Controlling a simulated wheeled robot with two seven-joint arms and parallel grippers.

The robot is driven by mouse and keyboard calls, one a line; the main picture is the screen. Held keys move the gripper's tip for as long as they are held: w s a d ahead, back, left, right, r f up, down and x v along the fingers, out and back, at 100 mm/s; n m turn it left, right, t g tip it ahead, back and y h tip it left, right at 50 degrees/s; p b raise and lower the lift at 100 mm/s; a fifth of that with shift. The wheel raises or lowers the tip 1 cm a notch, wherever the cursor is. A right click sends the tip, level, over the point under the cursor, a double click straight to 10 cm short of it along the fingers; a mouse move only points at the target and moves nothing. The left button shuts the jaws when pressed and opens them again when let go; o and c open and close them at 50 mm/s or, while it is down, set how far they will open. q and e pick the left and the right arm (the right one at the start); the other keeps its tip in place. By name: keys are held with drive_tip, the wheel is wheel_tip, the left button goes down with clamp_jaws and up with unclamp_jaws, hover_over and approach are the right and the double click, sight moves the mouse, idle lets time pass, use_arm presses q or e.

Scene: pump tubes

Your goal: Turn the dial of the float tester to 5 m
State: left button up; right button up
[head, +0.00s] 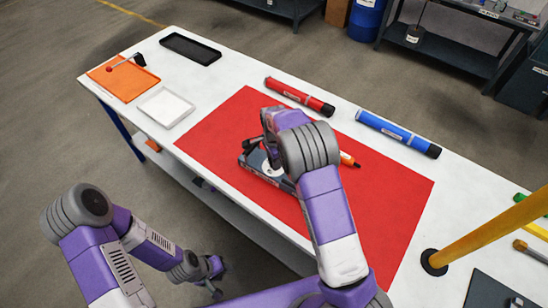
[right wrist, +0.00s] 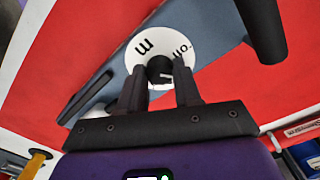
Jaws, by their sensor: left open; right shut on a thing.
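The float tester (head: 252,163) is a grey device on the red mat, partly hidden by my right arm. In the right wrist view its grey body (right wrist: 110,82) carries a white dial face (right wrist: 185,38) with an "m" and "off" printed on it. The black dial knob (right wrist: 159,67) sits at the middle of the face. My right gripper (right wrist: 160,80) is shut on the knob, one finger on each side. Other markings are hidden by the fingers, and I cannot read the setting. My left gripper (head: 215,275) is open and empty, low beside the table's front side.
The red mat (head: 395,195) lies on a white table. A red tube (head: 298,97) and a blue tube (head: 390,130) lie behind the tester. Orange (head: 122,88), white (head: 166,107) and black (head: 190,48) trays stand at the left. A yellow post (head: 490,235) rises at the right.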

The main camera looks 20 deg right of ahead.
drive_tip(key=shift+m, duration=0.3)
drive_tip(key=o, duration=1)
drive_tip(key=shift+o, duration=0.2)
drive_tip(key=shift+r, duration=0.1)
wheel_tip(320, 180, up, 8)
drive_tip(key=shift+f+p, duration=0.25)
drive_tip(key=shift+p, duration=0.4)
